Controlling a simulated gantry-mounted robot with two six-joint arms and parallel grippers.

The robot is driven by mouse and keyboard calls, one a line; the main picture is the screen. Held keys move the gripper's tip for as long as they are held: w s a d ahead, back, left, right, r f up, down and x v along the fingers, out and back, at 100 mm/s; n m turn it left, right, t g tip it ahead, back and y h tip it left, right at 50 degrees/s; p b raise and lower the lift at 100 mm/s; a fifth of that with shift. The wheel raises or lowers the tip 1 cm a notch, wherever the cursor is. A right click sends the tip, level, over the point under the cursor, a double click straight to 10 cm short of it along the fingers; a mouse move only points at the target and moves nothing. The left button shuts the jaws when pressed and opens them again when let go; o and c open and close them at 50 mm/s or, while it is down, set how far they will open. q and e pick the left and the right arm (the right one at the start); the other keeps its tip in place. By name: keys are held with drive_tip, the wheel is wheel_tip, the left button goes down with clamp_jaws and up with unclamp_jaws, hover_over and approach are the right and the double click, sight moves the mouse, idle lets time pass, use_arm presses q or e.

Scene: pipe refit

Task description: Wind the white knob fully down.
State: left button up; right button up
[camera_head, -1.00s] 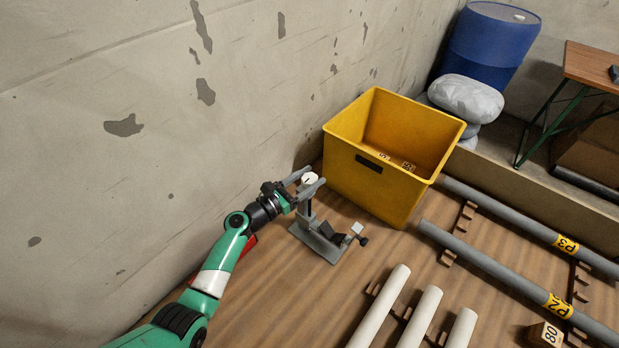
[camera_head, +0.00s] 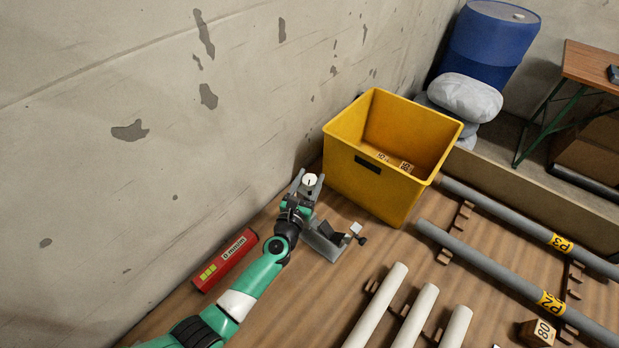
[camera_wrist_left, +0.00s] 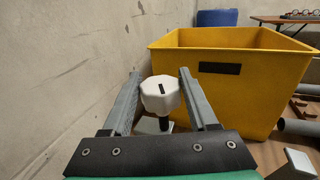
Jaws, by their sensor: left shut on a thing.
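The white knob (camera_head: 310,180) sits on top of a grey clamp stand (camera_head: 327,245) beside the yellow crate. In the left wrist view the knob (camera_wrist_left: 160,94) is a faceted white head with a dark slot on top and a dark stem below. My left gripper (camera_head: 308,184) comes at it from the near side and is shut on it, one finger on each side. My left gripper (camera_wrist_left: 160,98) hides part of the stand below. My right gripper is not in view.
A yellow crate (camera_head: 343,176) with small numbered blocks stands close behind the knob. A concrete wall (camera_head: 100,200) is to the left. White pipes (camera_head: 377,305) and grey pipes (camera_head: 500,268) lie to the right.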

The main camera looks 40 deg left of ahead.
use_arm(q)
drive_tip(key=n+y, duration=0.1)
drive_tip(key=g+y+b, duration=0.1)
drive_tip(key=shift+w+d+f+n+y, duration=0.1)
drive_tip(key=shift+d+f+n+y, duration=0.05)
drive_tip(key=shift+n+y, duration=0.2)
drive_tip(key=n+g+y+b, duration=0.3)
drive_tip(key=b, duration=0.2)
drive_tip(key=n+g+y+b, duration=0.3)
drive_tip(key=b, duration=0.2)
drive_tip(key=shift+f+g, duration=0.2)
drive_tip(key=shift+g, duration=0.2)
drive_tip(key=shift+r+n+g+y+b, duration=0.25)
drive_tip(key=shift+g+b, duration=0.25)
drive_tip(key=shift+b, duration=0.35)
drive_tip(key=o, duration=1.4)
drive_tip(key=shift+r, duration=0.1)
drive_tip(key=shift+c, duration=0.2)
drive_tip(key=p+v, duration=0.3)
drive_tip(key=v, duration=0.8)
drive_tip(key=shift+s, duration=0.25)
